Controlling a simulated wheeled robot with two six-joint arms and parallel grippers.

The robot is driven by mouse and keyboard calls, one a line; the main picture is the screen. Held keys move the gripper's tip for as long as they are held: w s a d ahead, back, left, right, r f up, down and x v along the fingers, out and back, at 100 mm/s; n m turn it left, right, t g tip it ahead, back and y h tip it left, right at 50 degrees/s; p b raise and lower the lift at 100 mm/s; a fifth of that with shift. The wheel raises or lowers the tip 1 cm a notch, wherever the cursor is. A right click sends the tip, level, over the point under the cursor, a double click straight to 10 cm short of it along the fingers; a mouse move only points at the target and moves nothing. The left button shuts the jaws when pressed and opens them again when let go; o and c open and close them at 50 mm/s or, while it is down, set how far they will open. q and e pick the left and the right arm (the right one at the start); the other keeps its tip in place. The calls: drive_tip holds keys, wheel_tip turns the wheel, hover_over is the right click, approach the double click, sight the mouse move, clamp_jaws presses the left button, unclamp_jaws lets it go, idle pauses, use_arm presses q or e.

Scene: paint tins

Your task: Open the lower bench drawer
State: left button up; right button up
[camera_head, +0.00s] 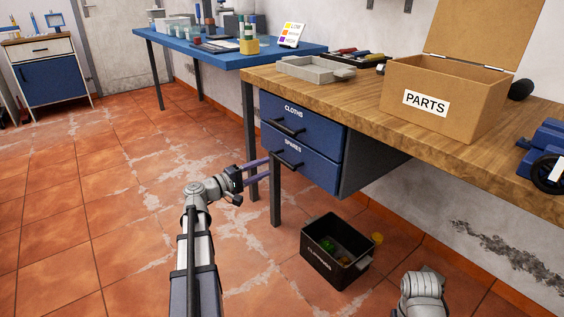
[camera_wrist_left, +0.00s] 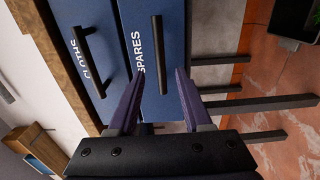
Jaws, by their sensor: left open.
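The lower bench drawer (camera_head: 310,167) has a blue front labelled SPARES and sits below the CLOTHS drawer (camera_head: 300,127). It looks shut, level with the upper front. Its dark bar handle (camera_head: 287,159) also shows in the left wrist view (camera_wrist_left: 159,50), where it runs lengthwise. My left gripper (camera_head: 269,168) is open, its two purple fingers pointing at the lower drawer's front. In the left wrist view the left gripper (camera_wrist_left: 159,82) has the handle ahead, lined up with the gap between the fingertips. I cannot tell whether they touch it. My right gripper is out of view.
A black bin (camera_head: 335,255) with several small items stands on the floor right of the bench leg (camera_head: 274,190). The wooden bench top carries a PARTS box (camera_head: 440,100) and a grey tray (camera_head: 310,69). The tiled floor on the left is clear.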

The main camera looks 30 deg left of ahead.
sight(282, 159)
use_arm(q)
drive_tip(key=shift+x, duration=3.85)
drive_tip(key=shift+d, duration=0.1)
clamp_jaws()
